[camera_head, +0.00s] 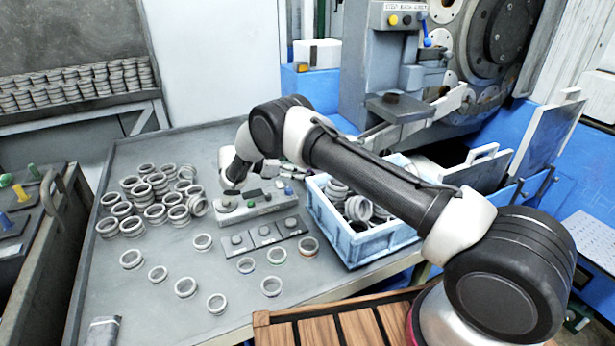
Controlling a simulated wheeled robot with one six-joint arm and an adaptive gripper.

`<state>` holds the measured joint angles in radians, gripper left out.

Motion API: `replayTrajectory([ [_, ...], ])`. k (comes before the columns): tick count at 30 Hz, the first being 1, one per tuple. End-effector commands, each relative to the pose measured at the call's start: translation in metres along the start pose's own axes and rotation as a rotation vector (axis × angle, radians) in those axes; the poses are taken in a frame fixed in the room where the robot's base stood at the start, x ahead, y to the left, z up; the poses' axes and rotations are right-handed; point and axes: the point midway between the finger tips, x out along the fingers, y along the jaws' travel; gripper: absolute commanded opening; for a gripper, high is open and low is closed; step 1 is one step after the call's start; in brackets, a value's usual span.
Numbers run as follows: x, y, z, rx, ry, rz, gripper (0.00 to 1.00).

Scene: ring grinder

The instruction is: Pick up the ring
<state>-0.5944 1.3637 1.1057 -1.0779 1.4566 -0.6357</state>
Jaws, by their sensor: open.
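Many grey metal rings lie on the grey table (100,290). A piled group of rings (150,190) is at the table's left. Several single rings lie apart toward the front, such as one ring (185,287) and another ring (271,286). More rings (357,208) are in a blue crate (375,243) at the right. My gripper (288,158) is open at the end of my arm, above the table's back part. It is partly hidden behind my forearm and small in view. I see no ring in it.
A grey control box with buttons (258,207) and a panel with dark knobs (264,235) stand mid-table. The large grinding machine (400,75) is behind on the right. Stacked rings (75,85) fill a rack at back left. The table's front left is mostly clear.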

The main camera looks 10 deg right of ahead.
Motion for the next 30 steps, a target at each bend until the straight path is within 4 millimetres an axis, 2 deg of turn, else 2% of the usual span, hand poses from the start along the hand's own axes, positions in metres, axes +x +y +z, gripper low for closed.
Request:
replayTrajectory([
  [6,0.035,-0.002,0.000,0.000,0.000,-0.003,0.46],
  [13,0.038,-0.002,0.000,0.000,0.001,-0.001,0.46],
  [14,0.038,-0.002,0.000,0.001,0.001,-0.001,0.43],
  [21,0.038,-0.002,0.000,0.001,0.001,-0.001,0.00],
  [30,0.037,-0.002,0.002,0.002,0.001,-0.001,0.00],
])
